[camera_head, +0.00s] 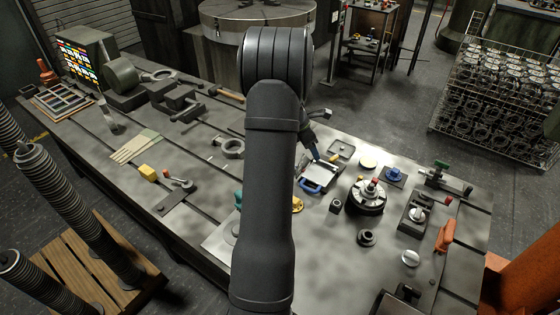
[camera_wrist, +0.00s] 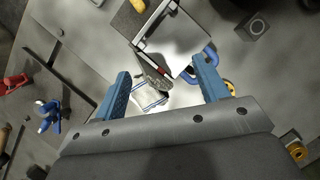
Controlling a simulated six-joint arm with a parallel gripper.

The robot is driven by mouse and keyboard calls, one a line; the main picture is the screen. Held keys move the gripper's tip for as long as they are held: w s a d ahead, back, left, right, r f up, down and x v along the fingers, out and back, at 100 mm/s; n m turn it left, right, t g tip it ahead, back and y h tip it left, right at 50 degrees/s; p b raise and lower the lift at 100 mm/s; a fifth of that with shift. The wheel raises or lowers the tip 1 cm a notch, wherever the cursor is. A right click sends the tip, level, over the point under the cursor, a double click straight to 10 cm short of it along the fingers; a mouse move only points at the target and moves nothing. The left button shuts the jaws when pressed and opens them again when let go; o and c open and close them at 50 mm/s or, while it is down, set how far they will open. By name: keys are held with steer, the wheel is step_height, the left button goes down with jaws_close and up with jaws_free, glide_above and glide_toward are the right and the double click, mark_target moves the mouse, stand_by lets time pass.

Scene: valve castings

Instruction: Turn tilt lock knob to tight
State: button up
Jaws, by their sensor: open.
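A tilted device with a pale flat panel (camera_head: 322,172) and a blue handle (camera_head: 311,188) stands on the bench, just below my gripper (camera_head: 314,152). In the wrist view the panel (camera_wrist: 178,38) has a dark frame and lies beyond and between the blue fingers of my gripper (camera_wrist: 161,65). The fingers are spread wide with nothing held. A grey mottled part (camera_wrist: 152,72) of the device shows between them, and the blue handle (camera_wrist: 212,53) lies beside the right finger. I cannot make out which part is the tilt lock knob.
A round dark fixture with a red-tipped top (camera_head: 367,196) stands right of the device. A small dark nut-like block (camera_head: 336,206) is close by. My arm hides the bench's middle.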

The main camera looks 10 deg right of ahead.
steer(key=w+a+f+n, duration=0.1)
steer(key=a, duration=0.1)
steer(key=w+a+f+n, duration=0.1)
steer(key=w+a+f, duration=0.1)
steer(key=a, duration=0.1)
steer(key=w+a+f+n+t, duration=0.1)
steer(key=a+f, duration=0.1)
steer(key=shift+w+a+y, duration=0.2)
steer(key=shift+a+y, duration=0.1)
steer(key=shift+n, duration=0.3)
steer(key=f, duration=0.8)
steer(key=shift+a, duration=0.2)
steer(key=v, duration=0.3)
steer(key=shift+a+r, duration=0.1)
steer(key=shift+r, duration=0.25)
steer(key=shift+s+a+r, duration=0.25)
steer(key=shift+r, duration=0.4)
steer(key=shift+c, duration=0.5)
